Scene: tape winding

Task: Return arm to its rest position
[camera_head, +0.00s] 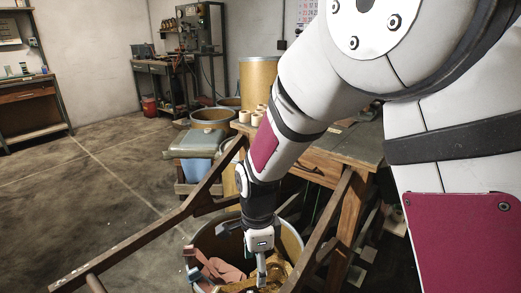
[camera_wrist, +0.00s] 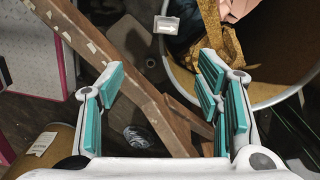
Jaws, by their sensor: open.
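My arm reaches down from the upper right of the head view. My gripper (camera_head: 262,268) is low at the bottom middle, over the mouth of an open bin (camera_head: 292,240). In the wrist view, my gripper (camera_wrist: 160,82) has its teal-padded fingers spread wide, with nothing held between them. A brown wooden beam (camera_wrist: 133,75) passes below and between the fingers. The bin's pale rim (camera_wrist: 178,84) curves at the right, partly hidden by the right finger. How far the fingertips are from the bin's contents cannot be told.
The bin holds crumpled gold material (camera_wrist: 222,45) and reddish scraps (camera_head: 222,270). Wooden rails (camera_head: 150,235) run close on both sides of my arm. A workbench (camera_head: 345,145) stands behind it, with rolls (camera_head: 257,115) on its left end. Open floor (camera_head: 90,180) lies to the left.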

